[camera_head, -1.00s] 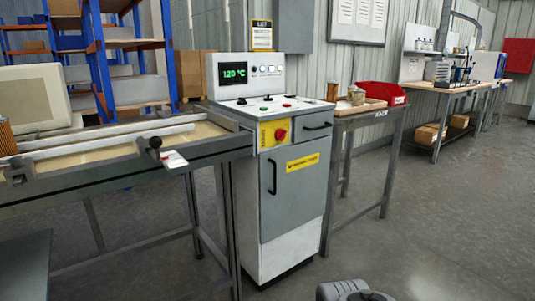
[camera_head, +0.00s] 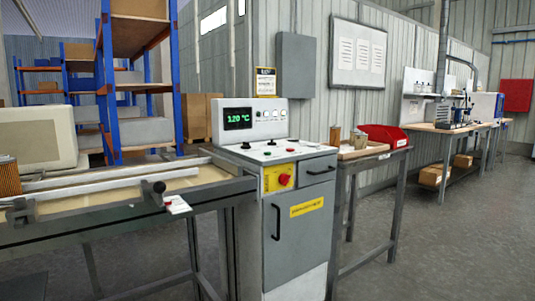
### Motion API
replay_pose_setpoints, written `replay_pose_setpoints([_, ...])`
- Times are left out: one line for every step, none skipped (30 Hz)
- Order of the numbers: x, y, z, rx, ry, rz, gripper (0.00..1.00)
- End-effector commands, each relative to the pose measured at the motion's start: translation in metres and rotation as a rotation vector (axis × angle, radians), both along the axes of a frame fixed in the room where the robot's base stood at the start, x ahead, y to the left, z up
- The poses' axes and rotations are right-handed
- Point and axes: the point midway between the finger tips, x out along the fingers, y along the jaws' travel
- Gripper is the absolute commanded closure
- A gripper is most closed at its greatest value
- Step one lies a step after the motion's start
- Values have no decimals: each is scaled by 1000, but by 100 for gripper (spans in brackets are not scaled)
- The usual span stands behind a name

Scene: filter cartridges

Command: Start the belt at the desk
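The control desk (camera_head: 300,241) is a grey and white cabinet in the middle of the view. Its upright panel shows a green "120 °C" display (camera_head: 238,118) with small lamps or knobs beside it. Its sloped top (camera_head: 272,152) carries several small buttons, among them a green and a red one. A red mushroom button on a yellow plate (camera_head: 279,179) is on the front. The belt line (camera_head: 110,214) joins the desk at the left, with an orange pleated cartridge (camera_head: 9,177) at the far left edge. My gripper is not in view.
A side table (camera_head: 368,155) with a red bin (camera_head: 385,136) and small containers stands right of the desk. A workbench (camera_head: 445,127) is further back right. Blue shelving (camera_head: 108,85) stands behind the belt. The grey floor (camera_head: 440,235) at right is clear.

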Motion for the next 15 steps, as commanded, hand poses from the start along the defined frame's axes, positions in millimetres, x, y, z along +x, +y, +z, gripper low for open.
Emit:
replay_pose_setpoints([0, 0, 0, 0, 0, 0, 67])
replay_pose_setpoints([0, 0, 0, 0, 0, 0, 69])
replay_pose_setpoints([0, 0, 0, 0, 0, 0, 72])
replay_pose_setpoints([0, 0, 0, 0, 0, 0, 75])
replay_pose_setpoints([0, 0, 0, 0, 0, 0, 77])
replay_pose_setpoints([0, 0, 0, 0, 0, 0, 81])
replay_pose_setpoints([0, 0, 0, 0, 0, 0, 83])
replay_pose_setpoints([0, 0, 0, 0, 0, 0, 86])
replay_pose_setpoints([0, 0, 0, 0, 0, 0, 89])
replay_pose_setpoints([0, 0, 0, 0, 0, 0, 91])
replay_pose_setpoints([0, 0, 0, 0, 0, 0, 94])
replay_pose_setpoints([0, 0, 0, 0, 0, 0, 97])
replay_pose_setpoints([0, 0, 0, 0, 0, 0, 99])
replay_pose_setpoints([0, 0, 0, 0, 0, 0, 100])
replay_pose_setpoints([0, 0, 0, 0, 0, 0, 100])
